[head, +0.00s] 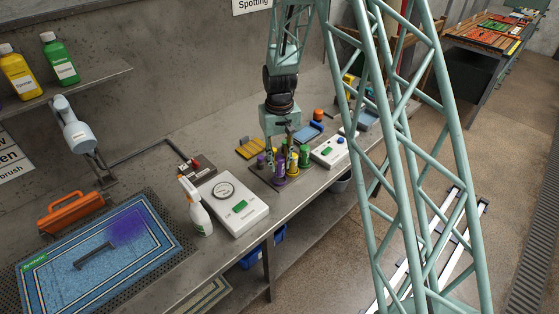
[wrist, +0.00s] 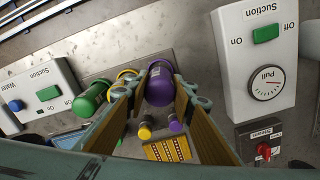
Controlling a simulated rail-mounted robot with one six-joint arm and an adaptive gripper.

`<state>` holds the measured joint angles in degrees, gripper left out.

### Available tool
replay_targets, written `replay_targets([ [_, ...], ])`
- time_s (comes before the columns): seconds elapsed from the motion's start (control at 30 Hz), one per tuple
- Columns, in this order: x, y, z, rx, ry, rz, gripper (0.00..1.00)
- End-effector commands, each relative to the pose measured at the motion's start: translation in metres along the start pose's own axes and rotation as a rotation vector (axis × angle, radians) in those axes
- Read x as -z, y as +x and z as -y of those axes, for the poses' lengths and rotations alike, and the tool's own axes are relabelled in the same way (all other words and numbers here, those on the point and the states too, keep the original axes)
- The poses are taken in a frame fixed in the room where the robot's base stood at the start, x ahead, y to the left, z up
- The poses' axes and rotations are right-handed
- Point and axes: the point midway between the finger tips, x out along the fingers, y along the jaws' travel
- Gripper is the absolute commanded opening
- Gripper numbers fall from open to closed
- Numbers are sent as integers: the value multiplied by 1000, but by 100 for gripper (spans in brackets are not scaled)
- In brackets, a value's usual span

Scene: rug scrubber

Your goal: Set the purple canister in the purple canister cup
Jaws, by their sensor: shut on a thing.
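The purple canister (wrist: 159,84) is between the two fingertips of my gripper (wrist: 162,92) in the wrist view. My gripper is shut on it. In the head view the canister (head: 279,170) shows under my gripper (head: 280,150), over a dark board (head: 262,182) on the bench. I cannot tell whether its base touches the board. A small purple-topped piece (wrist: 175,122) stands beside it. No purple canister cup can be made out clearly; the canister and fingers may hide it.
Yellow (head: 293,165) and green (head: 304,155) canisters stand close to the right of the purple one. A white suction box (head: 232,204), a spray bottle (head: 195,207) and a white water box (head: 330,152) flank the board. A yellow slotted block (head: 250,147) lies behind.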

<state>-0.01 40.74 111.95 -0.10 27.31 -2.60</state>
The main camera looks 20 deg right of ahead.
Motion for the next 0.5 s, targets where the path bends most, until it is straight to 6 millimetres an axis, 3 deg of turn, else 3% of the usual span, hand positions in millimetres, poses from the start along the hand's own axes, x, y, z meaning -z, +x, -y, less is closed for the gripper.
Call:
replay_targets([
  [0.2, 0, 15, 0, 0, 0, 0, 14],
  [0.5, 0, 21, 0, 0, 0, 0, 14],
])
